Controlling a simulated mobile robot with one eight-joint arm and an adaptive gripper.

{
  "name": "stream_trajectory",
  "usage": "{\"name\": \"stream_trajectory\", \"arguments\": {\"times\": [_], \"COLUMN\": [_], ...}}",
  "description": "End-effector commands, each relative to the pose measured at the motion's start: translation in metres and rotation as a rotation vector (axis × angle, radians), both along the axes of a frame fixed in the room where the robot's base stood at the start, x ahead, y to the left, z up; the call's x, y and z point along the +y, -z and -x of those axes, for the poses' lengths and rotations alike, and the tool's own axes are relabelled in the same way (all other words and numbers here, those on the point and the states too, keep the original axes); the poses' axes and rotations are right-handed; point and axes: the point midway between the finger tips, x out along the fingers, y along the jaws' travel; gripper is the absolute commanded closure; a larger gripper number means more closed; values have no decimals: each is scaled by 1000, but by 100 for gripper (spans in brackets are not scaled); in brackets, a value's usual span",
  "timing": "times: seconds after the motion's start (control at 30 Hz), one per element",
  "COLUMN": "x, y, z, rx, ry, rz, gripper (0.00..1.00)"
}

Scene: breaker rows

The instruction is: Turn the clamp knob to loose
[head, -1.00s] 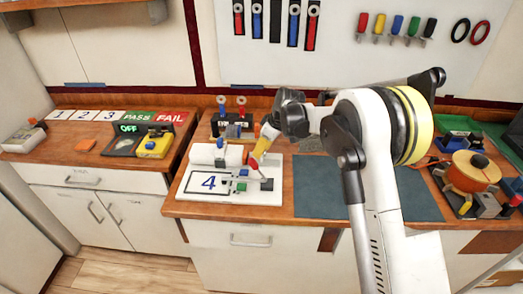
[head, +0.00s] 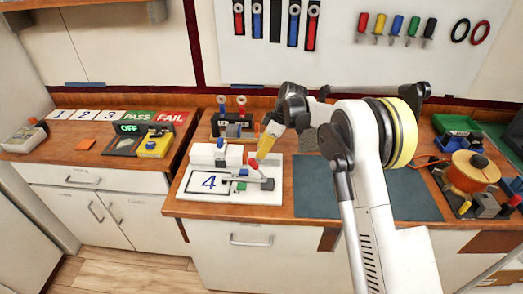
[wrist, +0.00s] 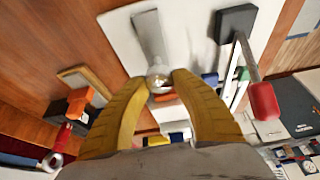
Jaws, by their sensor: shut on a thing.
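A white board (head: 268,212) marked 4 lies on the bench and carries a clamp fixture. Its lever with a red handle (head: 252,164) slants up from a dark block (head: 267,184); the red handle also shows at right in the wrist view (wrist: 263,101). My gripper (head: 265,149) is above the back right of the board, fingers pointing down. In the wrist view its yellow fingertips (wrist: 160,82) close on a shiny grey piece, apparently the clamp knob (wrist: 158,76). The fingers hide part of it, and its turn setting cannot be read.
A white block (head: 206,154) stands at the board's back left. Behind it is a dark rack (head: 230,129) with red- and blue-marked parts. A dark mat (head: 315,185) to the right is bare. An orange spool (head: 468,172) stands further right.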

Motion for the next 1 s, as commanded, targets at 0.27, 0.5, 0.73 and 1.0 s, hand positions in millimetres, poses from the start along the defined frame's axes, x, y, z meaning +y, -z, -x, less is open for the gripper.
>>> {"name": "stream_trajectory", "arguments": {"times": [0.27, 0.5, 0.73, 1.0], "x": [0, 0, -4, -26], "y": [1, 0, -10, -62], "z": [1, 0, 1, 3], "rx": [2, 1, 1, 1], "ry": [0, 1, 3, 2], "rz": [2, 1, 0, 0], "gripper": [56, 45, 45, 45]}}
